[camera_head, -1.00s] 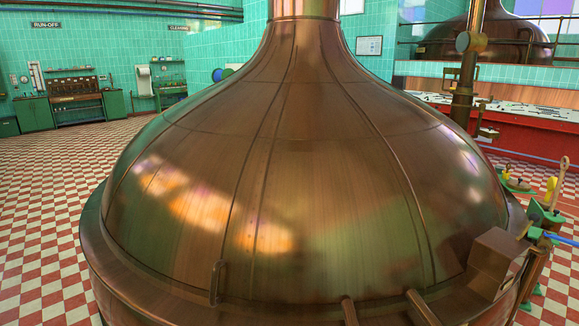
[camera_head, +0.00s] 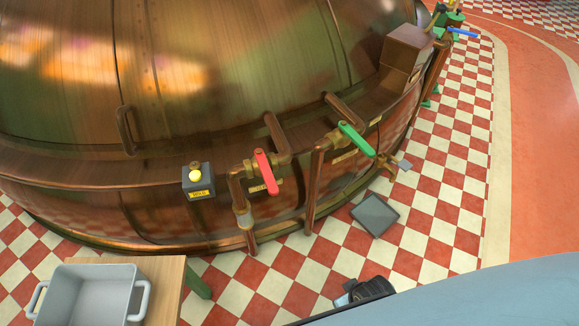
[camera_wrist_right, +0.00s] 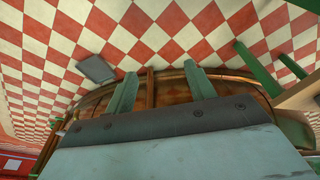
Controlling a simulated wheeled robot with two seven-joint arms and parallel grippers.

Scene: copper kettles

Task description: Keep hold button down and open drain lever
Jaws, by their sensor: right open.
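The hold button (camera_head: 195,175) is a yellow knob on a dark box with a yellow label, on the copper kettle's lower rim in the head view. To its right are a red lever (camera_head: 265,172) on a brass valve and a green lever (camera_head: 357,140) on another pipe. Their labels are too small to read surely, so I cannot tell which is the drain lever. My right gripper (camera_wrist_right: 161,88) shows in the right wrist view with two green fingers wide apart and nothing between them. The kettle's edge lies beyond them. My left gripper is not in view.
A grey pan (camera_head: 90,295) stands on a wooden table (camera_head: 163,285) at lower left. A flat dark grey tray (camera_head: 375,215) lies on the checkered floor below the green lever. A copper box (camera_head: 406,48) sits on the rim at right.

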